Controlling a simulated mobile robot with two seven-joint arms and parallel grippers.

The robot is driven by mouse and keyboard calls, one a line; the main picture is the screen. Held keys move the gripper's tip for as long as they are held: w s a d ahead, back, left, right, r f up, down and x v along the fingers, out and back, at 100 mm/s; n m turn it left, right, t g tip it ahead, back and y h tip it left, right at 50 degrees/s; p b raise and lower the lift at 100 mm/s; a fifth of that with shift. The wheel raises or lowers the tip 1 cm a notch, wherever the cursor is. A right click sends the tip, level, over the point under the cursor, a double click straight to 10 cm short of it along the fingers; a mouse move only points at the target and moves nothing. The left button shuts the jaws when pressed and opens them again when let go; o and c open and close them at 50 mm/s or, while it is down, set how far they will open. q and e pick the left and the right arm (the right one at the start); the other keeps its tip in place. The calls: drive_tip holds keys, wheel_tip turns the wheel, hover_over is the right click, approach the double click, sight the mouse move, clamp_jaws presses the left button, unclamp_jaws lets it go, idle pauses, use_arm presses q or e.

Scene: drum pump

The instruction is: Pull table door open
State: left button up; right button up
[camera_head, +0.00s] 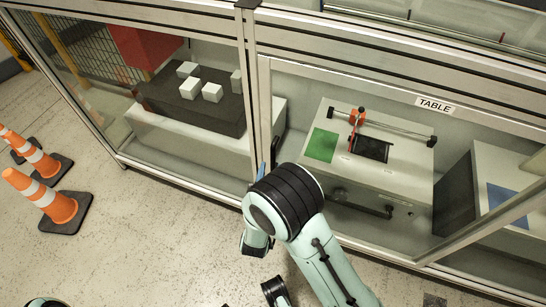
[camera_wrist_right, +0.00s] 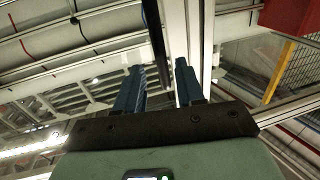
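My right gripper (camera_head: 262,172) is at that edge, mostly hidden by my wrist; one blue finger shows. In the right wrist view, its two blue fingers (camera_wrist_right: 158,88) stand apart. A dark upright bar, likely the door handle (camera_wrist_right: 155,30), runs down between them. I cannot tell whether they touch it. My left gripper is not in view.
Behind the panel is a grey box (camera_head: 390,185) with a green pad and a slide rail. White cubes (camera_head: 190,88) sit on a dark block behind the left panel. Orange cones (camera_head: 45,195) stand at the left. The floor (camera_head: 150,240) in front is clear.

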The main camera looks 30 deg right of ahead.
sight(272, 159)
drive_tip(key=shift+x, duration=2.75)
clamp_jaws()
